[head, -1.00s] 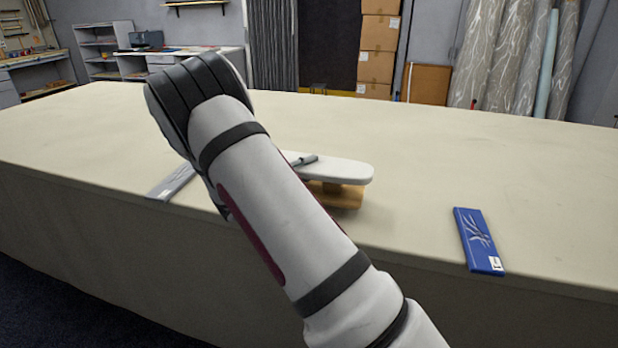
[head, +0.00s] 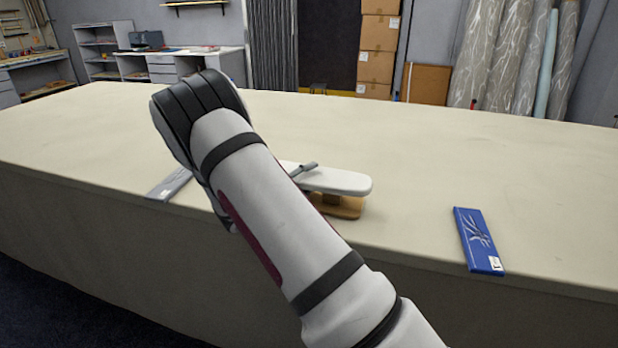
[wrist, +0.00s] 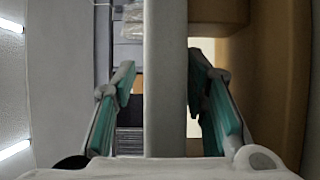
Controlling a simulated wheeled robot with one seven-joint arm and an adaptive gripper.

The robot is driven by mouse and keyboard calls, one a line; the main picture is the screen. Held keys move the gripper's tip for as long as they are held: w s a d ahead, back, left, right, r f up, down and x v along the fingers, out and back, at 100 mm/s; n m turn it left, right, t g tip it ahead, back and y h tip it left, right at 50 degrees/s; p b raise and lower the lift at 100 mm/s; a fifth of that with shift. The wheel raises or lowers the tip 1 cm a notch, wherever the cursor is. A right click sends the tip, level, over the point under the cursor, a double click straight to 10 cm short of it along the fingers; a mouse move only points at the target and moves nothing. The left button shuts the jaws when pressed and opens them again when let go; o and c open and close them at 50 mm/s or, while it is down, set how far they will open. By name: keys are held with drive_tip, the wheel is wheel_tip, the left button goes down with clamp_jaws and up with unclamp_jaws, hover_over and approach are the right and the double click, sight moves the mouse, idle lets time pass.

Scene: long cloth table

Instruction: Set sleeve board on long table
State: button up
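The sleeve board has a long white padded top (head: 340,182) over a wooden base (head: 345,208). It stands level near the front edge of the long table (head: 430,140), its base appearing to rest on the cloth. My arm hides its left part in the head view. In the wrist view, the pale top (wrist: 165,90) runs between the fingers of my gripper (wrist: 161,68), with wood (wrist: 275,80) at right. The fingers are spread, with a visible gap beside the left one. In the head view, one grey finger shows over the board's top.
A blue flat package (head: 478,240) lies right of the board at the table's front edge. A grey flat item (head: 170,184) lies to the left, partly behind my arm.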

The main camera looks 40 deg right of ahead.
drive_tip(key=a, duration=0.3)
drive_tip(key=s+a, duration=0.1)
drive_tip(key=a, duration=0.6)
drive_tip(key=shift+s+a+b, duration=0.3)
drive_tip(key=shift+a, duration=0.4)
drive_tip(key=shift+s+a+r, duration=0.1)
drive_tip(key=shift+s+r, duration=0.05)
drive_tip(key=shift+s, duration=0.05)
drive_tip(key=s+r+m+g+y, duration=0.25)
drive_tip(key=s+r+y, duration=0.2)
drive_tip(key=s, duration=0.45)
drive_tip(key=s+r+m+g+y, duration=0.1)
drive_tip(key=s+r+g+y, duration=0.3)
drive_tip(key=s, duration=0.6)
drive_tip(key=s+a+r+n+t+y, duration=0.1)
drive_tip(key=s+a+r+t+y, duration=0.1)
drive_tip(key=s+a, duration=0.4)
drive_tip(key=s+a+r+n+t+y, duration=0.1)
drive_tip(key=s+a+t+y, duration=0.3)
drive_tip(key=s, duration=0.7)
drive_tip(key=a+r+y, duration=0.1)
drive_tip(key=a+y, duration=0.1)
drive_tip(key=y, duration=0.1)
drive_tip(key=shift+a+r+t, duration=0.15)
drive_tip(key=shift+a+t, duration=0.15)
drive_tip(key=shift+t, duration=0.05)
